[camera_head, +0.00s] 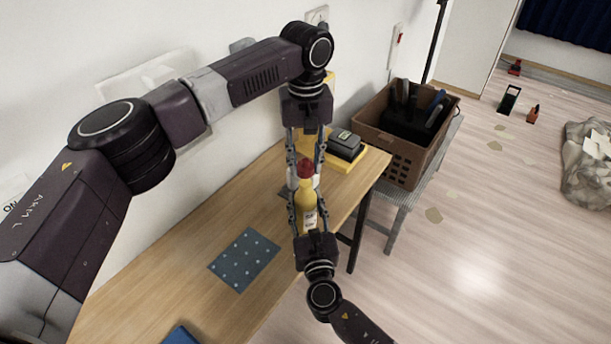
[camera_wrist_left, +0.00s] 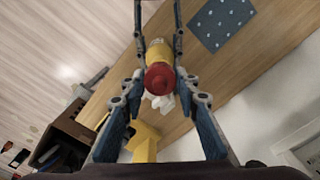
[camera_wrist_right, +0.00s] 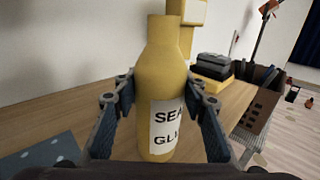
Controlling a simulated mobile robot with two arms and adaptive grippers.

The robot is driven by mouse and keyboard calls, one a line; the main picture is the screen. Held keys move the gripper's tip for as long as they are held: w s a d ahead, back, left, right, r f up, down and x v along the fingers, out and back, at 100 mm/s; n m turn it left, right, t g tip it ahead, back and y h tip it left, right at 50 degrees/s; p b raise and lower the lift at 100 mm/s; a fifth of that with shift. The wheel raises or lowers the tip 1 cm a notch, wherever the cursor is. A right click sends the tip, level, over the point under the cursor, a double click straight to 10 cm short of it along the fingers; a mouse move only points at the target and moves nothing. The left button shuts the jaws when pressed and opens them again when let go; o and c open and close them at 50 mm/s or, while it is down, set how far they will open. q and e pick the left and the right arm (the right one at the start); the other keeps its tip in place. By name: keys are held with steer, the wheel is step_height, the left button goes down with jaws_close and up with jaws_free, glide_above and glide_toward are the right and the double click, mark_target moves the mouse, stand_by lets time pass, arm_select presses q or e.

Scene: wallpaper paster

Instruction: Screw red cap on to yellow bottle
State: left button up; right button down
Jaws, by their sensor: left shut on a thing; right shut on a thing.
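The yellow bottle (camera_head: 306,194) stands upright with a white label that shows in the right wrist view (camera_wrist_right: 162,85). My right gripper (camera_head: 308,207) is shut on the bottle's body, one finger on each side. The red cap (camera_head: 305,168) lines up over the bottle in the head view, and in the left wrist view (camera_wrist_left: 159,78) it covers the bottle's top. My left gripper (camera_head: 304,178) points down from above and is shut on the cap. In the right wrist view the bottle's neck top is bare, so the cap appears apart above it.
The wooden table (camera_head: 185,265) carries a dotted blue-grey mat (camera_head: 244,259) at front left. A black box on a yellow base (camera_head: 346,145) stands behind the grippers. A brown crate of tools (camera_head: 405,150) stands to the right. The wall is close behind.

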mark_target(306, 183)
arm_select(q)
steer(key=shift+f, duration=0.95)
steer(key=shift+f, duration=0.1)
steer(key=shift+f, duration=0.8)
steer(key=shift+f, duration=0.55)
